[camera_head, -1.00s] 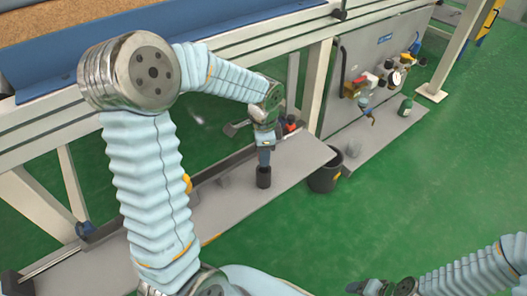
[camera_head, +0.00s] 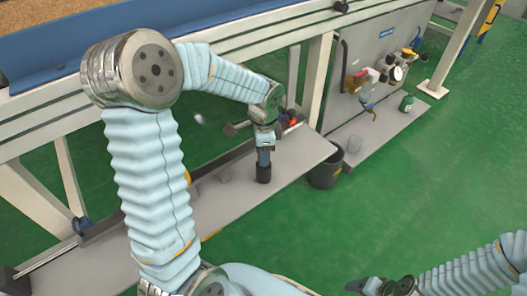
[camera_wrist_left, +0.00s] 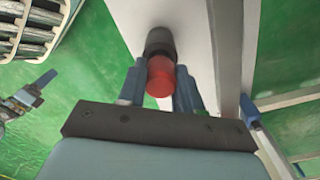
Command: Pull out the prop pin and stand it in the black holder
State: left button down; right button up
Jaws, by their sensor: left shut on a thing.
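The black holder (camera_head: 264,173) stands on the grey shelf, right under my left gripper (camera_head: 265,151). In the left wrist view, the gripper (camera_wrist_left: 160,88) is shut on the prop pin (camera_wrist_left: 160,76), whose red end shows between the two fingers. The black holder (camera_wrist_left: 159,40) lies just beyond the red end, in line with it. The pin's lower part is hidden, so I cannot tell how deep it is in the holder. My right gripper (camera_head: 372,286) is at the bottom edge, away from the shelf, its jaws unclear.
The grey shelf (camera_head: 225,205) runs below the white frame (camera_head: 315,85). A dark bucket (camera_head: 325,172) stands off the shelf's right end. A grey panel with valves and a gauge (camera_head: 396,73) is at the back right. Green floor (camera_head: 430,190) is open at the right.

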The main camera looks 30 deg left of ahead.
pick_arm(q)
jog(key=shift+f, duration=0.3)
jog(key=c, duration=0.7)
grip_release()
jog(key=shift+r, duration=0.4)
notch_tip(320, 180, up, 13)
jog(key=shift+p, duration=1.2)
